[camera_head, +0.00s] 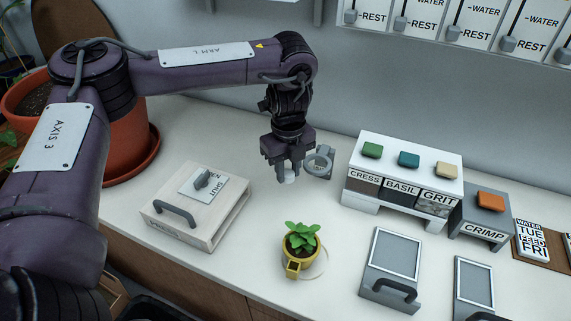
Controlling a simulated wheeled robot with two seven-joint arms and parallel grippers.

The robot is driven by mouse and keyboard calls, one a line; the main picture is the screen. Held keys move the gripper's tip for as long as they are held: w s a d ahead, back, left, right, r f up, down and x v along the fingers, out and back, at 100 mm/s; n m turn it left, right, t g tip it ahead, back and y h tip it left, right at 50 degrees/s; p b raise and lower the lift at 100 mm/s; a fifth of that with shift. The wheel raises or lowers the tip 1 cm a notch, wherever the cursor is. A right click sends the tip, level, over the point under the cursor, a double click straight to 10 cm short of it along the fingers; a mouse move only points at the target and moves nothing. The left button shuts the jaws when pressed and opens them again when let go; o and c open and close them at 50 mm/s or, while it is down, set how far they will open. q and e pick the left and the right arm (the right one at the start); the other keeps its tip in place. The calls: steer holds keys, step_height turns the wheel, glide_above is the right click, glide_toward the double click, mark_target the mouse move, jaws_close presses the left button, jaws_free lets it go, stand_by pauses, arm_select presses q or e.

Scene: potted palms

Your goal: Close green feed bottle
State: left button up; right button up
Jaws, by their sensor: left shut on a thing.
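My left gripper (288,174) points down over the middle of the white counter. It is shut on a small pale thing (290,179), mostly hidden between the fingers; I cannot tell if it is a cap or part of a bottle. A grey ring-shaped holder (320,161) stands just right of the gripper, apart from or touching it, I cannot tell. I cannot make out a green bottle in this view. My right gripper is not in view.
A yellow pot with a small green plant (300,265) stands at the front. A white box with a handle (196,209) is left. A dispenser labelled CRESS, BASIL, GRIT (402,185) and a CRIMP box (482,216) stand right. A large terracotta pot (128,143) is behind my arm.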

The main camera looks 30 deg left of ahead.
arm_select(q)
steer(key=s+d+n, duration=0.2)
steer(key=s+n, duration=0.1)
steer(key=n, duration=0.9)
steer(key=s+d+r+n, duration=0.1)
steer(key=s+d+n, duration=0.1)
steer(key=n, duration=1)
steer(key=shift+s+d+n, duration=0.2)
steer(key=shift+s+n, duration=0.1)
steer(key=shift+s, duration=0.1)
